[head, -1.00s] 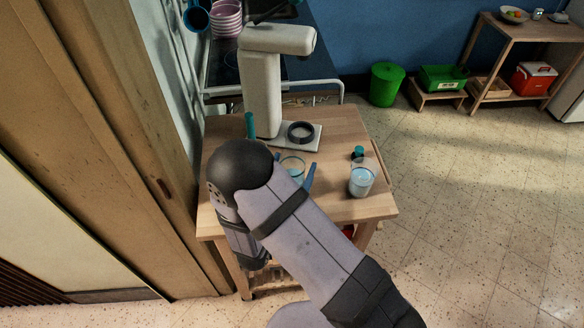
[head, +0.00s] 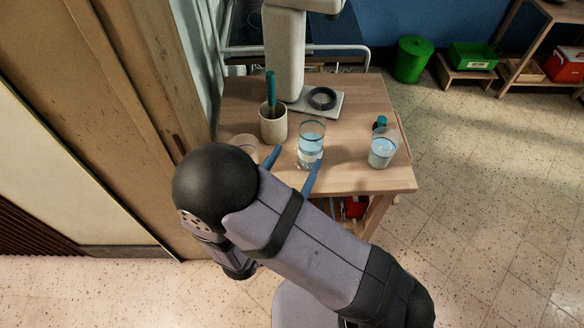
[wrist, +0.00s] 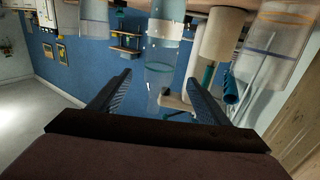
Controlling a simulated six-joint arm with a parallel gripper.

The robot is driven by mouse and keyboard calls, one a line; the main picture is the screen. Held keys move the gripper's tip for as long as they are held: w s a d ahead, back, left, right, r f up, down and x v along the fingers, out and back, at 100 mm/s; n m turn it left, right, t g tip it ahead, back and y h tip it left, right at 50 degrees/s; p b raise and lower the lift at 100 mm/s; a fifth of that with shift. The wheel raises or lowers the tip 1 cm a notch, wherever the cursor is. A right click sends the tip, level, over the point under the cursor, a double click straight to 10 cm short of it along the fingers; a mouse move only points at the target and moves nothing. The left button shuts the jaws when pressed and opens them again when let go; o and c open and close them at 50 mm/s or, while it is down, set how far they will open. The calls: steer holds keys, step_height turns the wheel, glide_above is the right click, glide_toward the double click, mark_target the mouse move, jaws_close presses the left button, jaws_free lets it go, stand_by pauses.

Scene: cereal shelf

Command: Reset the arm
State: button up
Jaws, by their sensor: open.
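My gripper (head: 291,168) is open and empty, its two blue fingers at the near edge of the wooden table. A clear glass of water (head: 311,146) stands upright just past the fingertips. In the wrist view, where the scene appears upside down, my gripper (wrist: 160,77) has its fingers spread, with the glass (wrist: 160,50) beyond the gap between them. My own arm hides part of the table's near left side.
A wooden cabinet (head: 125,100) is close on the left.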

steer(key=shift+s+a, duration=0.25)
steer(key=shift+s, duration=0.3)
steer(key=w+a+m+g+y+p, duration=0.1)
steer(key=w+a+g+y+p, duration=0.35)
steer(key=w+y, duration=0.2)
steer(key=s+d+f+n+g+y+b, duration=0.1)
steer(key=s+d+f+n+g+b, duration=0.15)
steer(key=s+d+g, duration=0.45)
steer(key=s+d+f+n+g+y+b, duration=0.15)
steer(key=s+d+n+g, duration=0.25)
steer(key=s+d, duration=0.6)
step_height(320, 180, up, 16)
steer(key=p, duration=1.4)
steer(key=shift+s+d+h, duration=0.2)
steer(key=shift+s+h, duration=0.2)
